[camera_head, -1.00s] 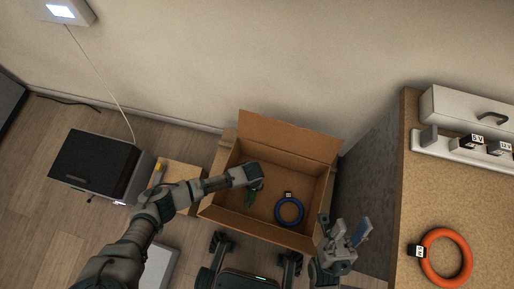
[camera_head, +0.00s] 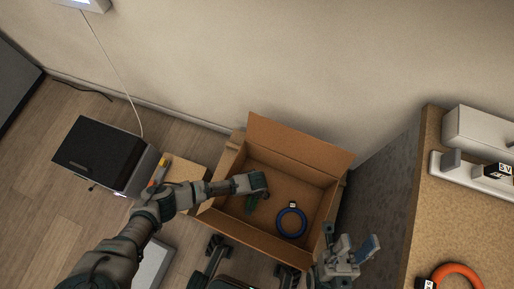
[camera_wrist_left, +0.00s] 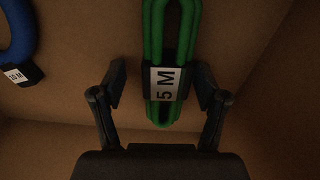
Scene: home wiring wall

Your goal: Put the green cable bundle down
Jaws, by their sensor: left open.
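The green cable bundle (camera_wrist_left: 160,45) with a white "5 M" label lies in the cardboard box (camera_head: 300,143).
A blue cable ring (camera_head: 291,222) lies in the box right of the green one; its "10 M" label shows in the wrist view (camera_wrist_left: 18,75). A worktop (camera_head: 460,225) on the right carries an orange ring (camera_head: 455,270). A black-topped unit (camera_head: 105,150) stands left.

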